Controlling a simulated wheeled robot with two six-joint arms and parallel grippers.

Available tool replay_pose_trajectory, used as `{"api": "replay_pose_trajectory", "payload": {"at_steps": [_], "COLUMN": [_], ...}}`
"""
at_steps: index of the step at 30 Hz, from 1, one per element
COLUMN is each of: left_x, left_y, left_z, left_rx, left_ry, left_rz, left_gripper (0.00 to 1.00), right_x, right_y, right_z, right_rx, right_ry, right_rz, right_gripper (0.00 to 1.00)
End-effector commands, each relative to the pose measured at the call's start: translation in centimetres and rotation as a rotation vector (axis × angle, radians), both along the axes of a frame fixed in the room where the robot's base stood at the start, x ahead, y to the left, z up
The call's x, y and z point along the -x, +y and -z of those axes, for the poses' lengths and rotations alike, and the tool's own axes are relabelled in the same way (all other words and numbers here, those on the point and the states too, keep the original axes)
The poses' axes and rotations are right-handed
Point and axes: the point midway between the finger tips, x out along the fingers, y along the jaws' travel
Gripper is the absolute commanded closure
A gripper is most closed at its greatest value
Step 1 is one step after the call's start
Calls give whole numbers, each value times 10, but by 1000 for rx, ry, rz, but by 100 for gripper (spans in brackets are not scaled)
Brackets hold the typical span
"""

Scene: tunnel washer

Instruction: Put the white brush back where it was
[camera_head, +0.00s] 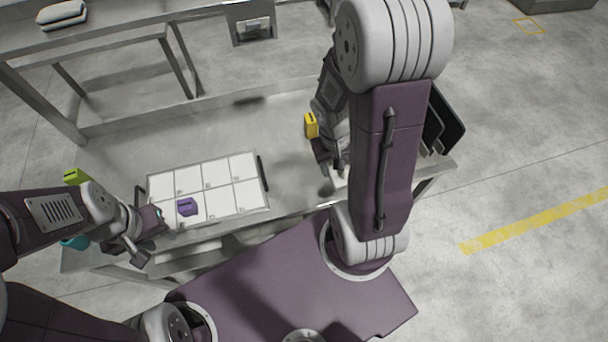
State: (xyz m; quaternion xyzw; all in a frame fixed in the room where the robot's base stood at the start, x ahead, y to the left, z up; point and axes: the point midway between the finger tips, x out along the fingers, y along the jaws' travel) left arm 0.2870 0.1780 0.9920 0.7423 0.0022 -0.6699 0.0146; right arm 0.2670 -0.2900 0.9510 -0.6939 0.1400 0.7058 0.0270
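I cannot make out a white brush for certain. A small white shape (339,181) shows below my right gripper, partly hidden by my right arm, and I cannot tell what it is. My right gripper (329,160) is over the right part of the table; my arm hides much of it, so its opening is unclear. My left gripper (150,236) is at the front left of the white grid tray (215,171), with its fingers apart and nothing visible between them. A purple block (187,207) lies on the tray's front row.
A yellow block (311,125) stands beside my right gripper. Dark upright panels (445,124) stand at the table's right end. Green (76,176) and teal (75,242) items are at the left. The metal table (130,150) is clear behind the tray.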

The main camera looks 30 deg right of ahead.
Motion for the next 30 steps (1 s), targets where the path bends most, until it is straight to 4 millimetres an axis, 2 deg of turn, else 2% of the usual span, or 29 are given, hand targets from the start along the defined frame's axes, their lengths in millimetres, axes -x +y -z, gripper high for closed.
{"api": "replay_pose_trajectory", "payload": {"at_steps": [4,12,15,22,27,30], "left_x": [0,0,0,0,0,0], "left_y": [0,0,0,0,0,0], "left_z": [3,4,2,3,9,10], "left_rx": [0,0,0,0,0,0], "left_ry": [0,0,0,0,0,0], "left_rz": [0,0,0,0,0,0], "left_gripper": [64,64,64,64,64,64], "right_x": [-13,-73,-88,-97,-96,-96], "right_y": [9,51,61,66,66,66], "right_z": [11,53,63,72,103,110], "right_rx": [-1,0,-1,0,0,0], "right_ry": [3,4,3,1,5,1], "right_rz": [-7,-7,-5,-1,-2,-2], "right_gripper": [87,87,87,87,87,87]}}
